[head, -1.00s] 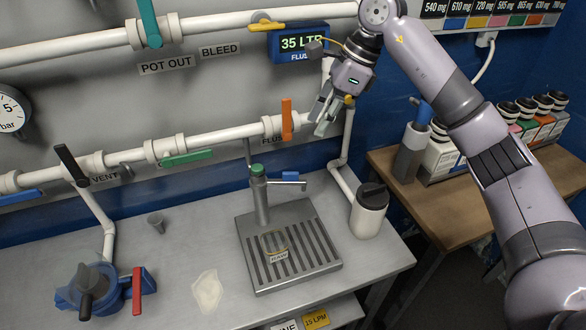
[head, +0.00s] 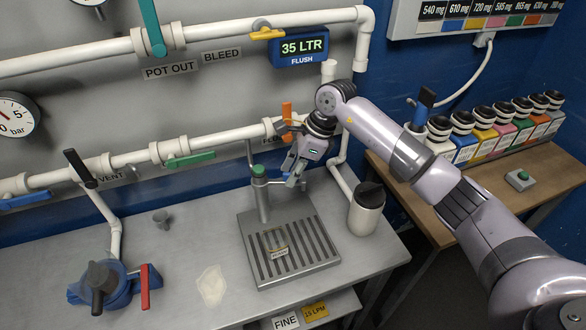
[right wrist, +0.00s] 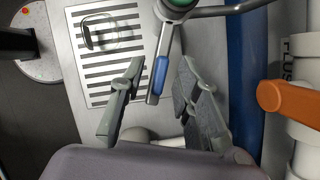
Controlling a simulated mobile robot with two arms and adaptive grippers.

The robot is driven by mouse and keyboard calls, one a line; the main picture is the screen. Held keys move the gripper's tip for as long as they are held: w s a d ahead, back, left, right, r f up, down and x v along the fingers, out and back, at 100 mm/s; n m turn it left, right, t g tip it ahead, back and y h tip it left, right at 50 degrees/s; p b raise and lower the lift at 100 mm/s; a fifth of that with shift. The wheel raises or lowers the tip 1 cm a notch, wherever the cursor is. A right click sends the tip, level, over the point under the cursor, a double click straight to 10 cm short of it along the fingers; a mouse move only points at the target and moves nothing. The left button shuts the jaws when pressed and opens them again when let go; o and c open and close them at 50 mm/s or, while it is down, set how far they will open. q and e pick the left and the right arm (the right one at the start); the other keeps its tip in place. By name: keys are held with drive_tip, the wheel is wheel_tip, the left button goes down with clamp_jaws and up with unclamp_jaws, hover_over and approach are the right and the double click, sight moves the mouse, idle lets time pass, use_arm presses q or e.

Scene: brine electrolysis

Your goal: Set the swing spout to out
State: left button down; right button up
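The swing spout stands at the back of the ribbed drip tray (head: 248,240). Its post (head: 262,205) is grey metal with a green cap (head: 258,171). In the right wrist view the blue sleeve (right wrist: 160,76) on the spout's arm lies between the two fingers of my right gripper (right wrist: 163,68). The fingers are open, with a gap on both sides of the arm. My left gripper is not in view.
A white container with a dark lid (head: 366,210) stands close right of the tray. An orange lever (head: 286,112) on the wall pipe is just behind my right gripper; it also shows in the right wrist view (right wrist: 285,101).

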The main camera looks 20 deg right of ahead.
clamp_jaws()
idle(0.3)
idle(0.6)
